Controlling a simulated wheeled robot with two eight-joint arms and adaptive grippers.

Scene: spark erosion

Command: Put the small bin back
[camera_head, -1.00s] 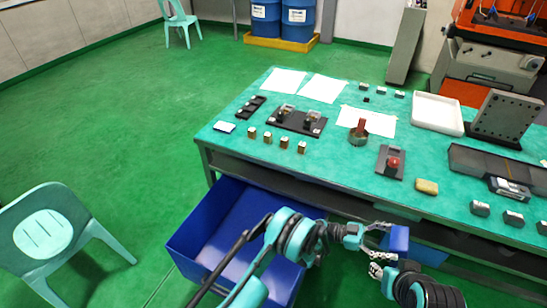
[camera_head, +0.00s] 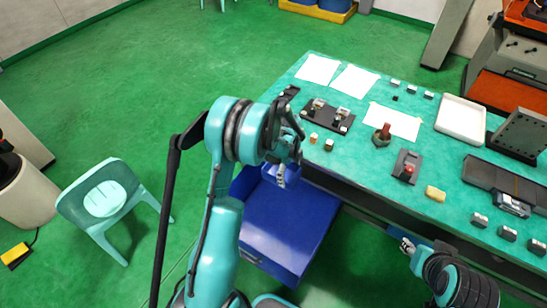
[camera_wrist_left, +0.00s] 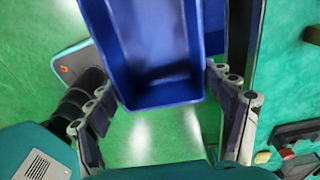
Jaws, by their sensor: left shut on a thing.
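The small blue bin (camera_head: 291,175) is held by my left gripper (camera_head: 283,168), above the big blue container and beside the table's front-left edge. In the left wrist view the open-topped small bin (camera_wrist_left: 155,60) sits between the two fingers of my left gripper (camera_wrist_left: 163,112), which is shut on it. My right gripper (camera_head: 404,243) is partly in view by the table's front side at the lower right.
A big blue container (camera_head: 285,225) stands below the table's left end. The green-topped table (camera_head: 345,165) carries metal blocks, white sheets, a white tray (camera_head: 460,117) and fixtures. A pale green chair (camera_head: 105,200) stands at left; open floor lies behind it.

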